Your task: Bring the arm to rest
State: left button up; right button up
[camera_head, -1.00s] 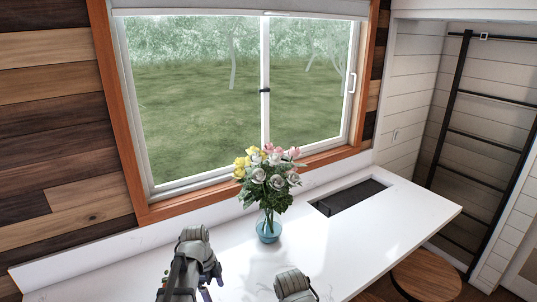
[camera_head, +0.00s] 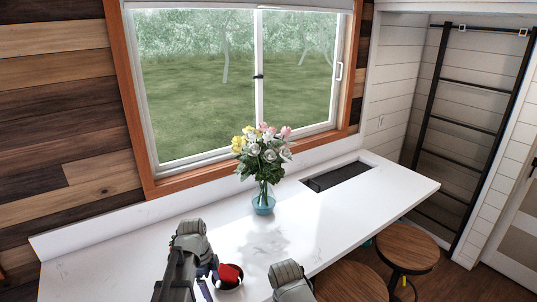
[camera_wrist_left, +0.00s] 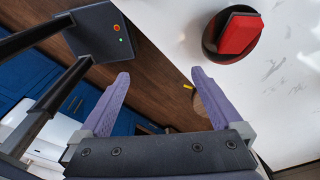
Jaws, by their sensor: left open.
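My left gripper (camera_wrist_left: 160,82) is open and empty in the left wrist view, its purple fingers wide apart. Floor and blue cabinets show beyond them. In the head view my left arm reaches over the near part of the white counter (camera_head: 115,262), with the fingers (camera_head: 207,281) partly hidden. A red block-like thing (camera_head: 230,272) sits in a dark round dish (camera_head: 229,287) just right of the fingers. The red thing (camera_wrist_left: 239,34) and dish also show at the upper right of the wrist view, apart from the fingers. Of my right arm only a grey link shows.
A blue glass vase (camera_head: 263,204) of flowers stands mid-counter. A dark sink (camera_head: 336,177) lies behind it to the right. Wooden stools (camera_head: 407,246) stand at the counter's right front edge. A black ladder (camera_head: 470,120) leans at the right wall. Counter between vase and dish is clear.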

pick_arm(q)
jog(key=s+d+f+n+y+b, duration=0.1)
jog(key=s+d+f+n+b, duration=0.4)
jog(key=f+b, duration=0.5)
jog(key=s+d+f+n+y+b, duration=0.1)
jog(key=s+d+f+n+b, duration=0.5)
jog(key=s+f+n+b, duration=0.2)
notch_tip(320, 180, down, 3)
jog(key=shift+s+r+n+y+b, duration=0.2)
jog(key=shift+n+y+b, duration=0.2)
jog(key=shift+n+b, duration=0.5)
pick_arm(e)
notch_tip(320, 180, down, 20)
jog(key=shift+w+f, duration=0.2)
jog(key=shift+w, duration=0.15)
pick_arm(q)
jog(key=shift+d, duration=0.1)
